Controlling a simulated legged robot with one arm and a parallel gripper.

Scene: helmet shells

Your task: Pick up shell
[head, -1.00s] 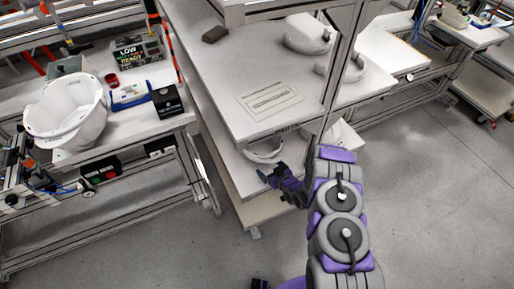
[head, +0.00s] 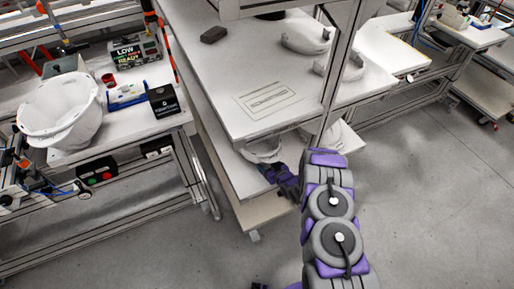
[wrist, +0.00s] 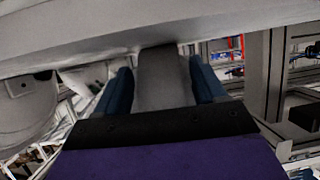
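A white shell (head: 262,149) sits on the lower shelf of the middle rack, partly hidden under the upper shelf. My gripper (head: 268,168) is at the front edge of that shelf, just in front of this shell; contact cannot be told. In the wrist view my gripper's (wrist: 163,85) two blue fingers stand apart. A grey band runs between them; I cannot tell what it is. A pale rounded shape with a round knob, probably a shell (wrist: 25,110), is at the left of the wrist view.
The upper shelf (head: 220,95) overhangs the gripper and bears two more shells (head: 306,38). Another shell (head: 335,137) is lower right, behind the rack post (head: 335,85). A large white shell (head: 62,108) stands on the left bench. The floor at right is clear.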

